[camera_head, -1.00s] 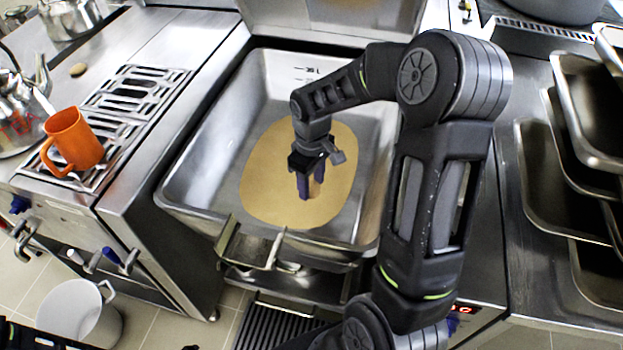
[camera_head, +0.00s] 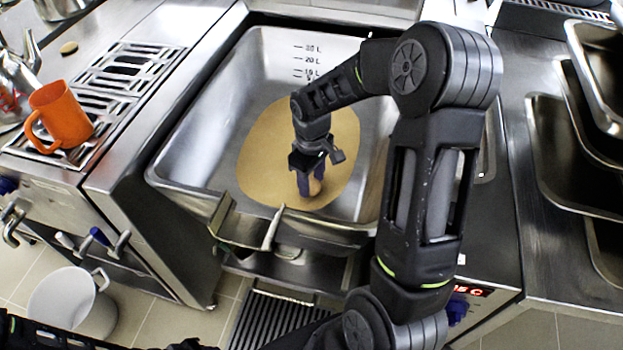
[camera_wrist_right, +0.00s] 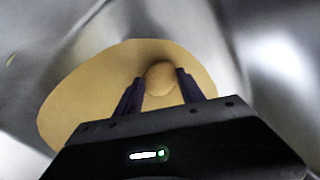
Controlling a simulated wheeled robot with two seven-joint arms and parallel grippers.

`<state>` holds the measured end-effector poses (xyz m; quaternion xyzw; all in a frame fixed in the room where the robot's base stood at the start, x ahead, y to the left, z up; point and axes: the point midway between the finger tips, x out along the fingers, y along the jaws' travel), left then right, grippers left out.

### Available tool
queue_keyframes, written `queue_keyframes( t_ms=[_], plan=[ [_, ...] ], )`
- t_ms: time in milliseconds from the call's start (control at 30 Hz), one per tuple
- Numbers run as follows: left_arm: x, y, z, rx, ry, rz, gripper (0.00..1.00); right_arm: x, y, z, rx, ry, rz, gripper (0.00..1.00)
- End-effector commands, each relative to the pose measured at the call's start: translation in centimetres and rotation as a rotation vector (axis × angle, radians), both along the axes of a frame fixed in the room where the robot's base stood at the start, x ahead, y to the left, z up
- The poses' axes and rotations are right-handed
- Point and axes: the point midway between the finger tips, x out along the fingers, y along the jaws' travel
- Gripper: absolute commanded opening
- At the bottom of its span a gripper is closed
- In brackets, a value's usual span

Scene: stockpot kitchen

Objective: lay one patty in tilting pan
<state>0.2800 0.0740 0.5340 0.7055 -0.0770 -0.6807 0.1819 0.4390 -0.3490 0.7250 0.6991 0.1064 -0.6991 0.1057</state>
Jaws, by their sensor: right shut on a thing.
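The tilting pan (camera_head: 215,135) is a deep steel basin in the middle of the head view, with a flat tan patch (camera_head: 262,160) on its floor. My right gripper (camera_head: 311,188) is inside the pan, pointing down over the near part of the patch. It is shut on a small round tan patty (camera_wrist_right: 160,78), which shows between the fingers in the right wrist view. Fingers mostly hide the patty in the head view. I cannot tell whether the patty touches the pan floor. My left gripper is not in view.
An orange mug (camera_head: 62,118) stands on the grate at left, with a small round tan piece (camera_head: 69,47) on the counter behind. Steel trays (camera_head: 570,150) are stacked at right. A white bucket (camera_head: 70,300) is on the floor. The pan's front lip (camera_head: 290,230) is close to the gripper.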

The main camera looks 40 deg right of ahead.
Motion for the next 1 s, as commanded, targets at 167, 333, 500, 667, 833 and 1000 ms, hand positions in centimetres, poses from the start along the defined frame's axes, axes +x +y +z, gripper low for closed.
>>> queue_keyframes(
  t_ms=[167, 333, 500, 667, 833, 1000],
  plan=[
    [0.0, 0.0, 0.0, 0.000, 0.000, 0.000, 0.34, 0.0, 0.0, 0.0, 0.000, 0.000, 0.000, 0.57],
    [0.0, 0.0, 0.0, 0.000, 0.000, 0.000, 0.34, 0.0, 0.0, 0.0, 0.000, 0.000, 0.000, 0.71],
    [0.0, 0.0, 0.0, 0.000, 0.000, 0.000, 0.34, 0.0, 0.0, 0.0, 0.000, 0.000, 0.000, 0.71],
    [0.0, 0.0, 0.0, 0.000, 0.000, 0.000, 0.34, 0.0, 0.0, 0.3, 0.000, 0.000, 0.000, 0.71],
    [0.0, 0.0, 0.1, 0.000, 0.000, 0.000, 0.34, 0.1, 0.0, 2.1, -0.001, -0.003, 0.000, 0.71],
    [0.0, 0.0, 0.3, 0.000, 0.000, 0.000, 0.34, 0.1, 0.0, 5.0, 0.000, -0.005, 0.000, 0.71]
  ],
)
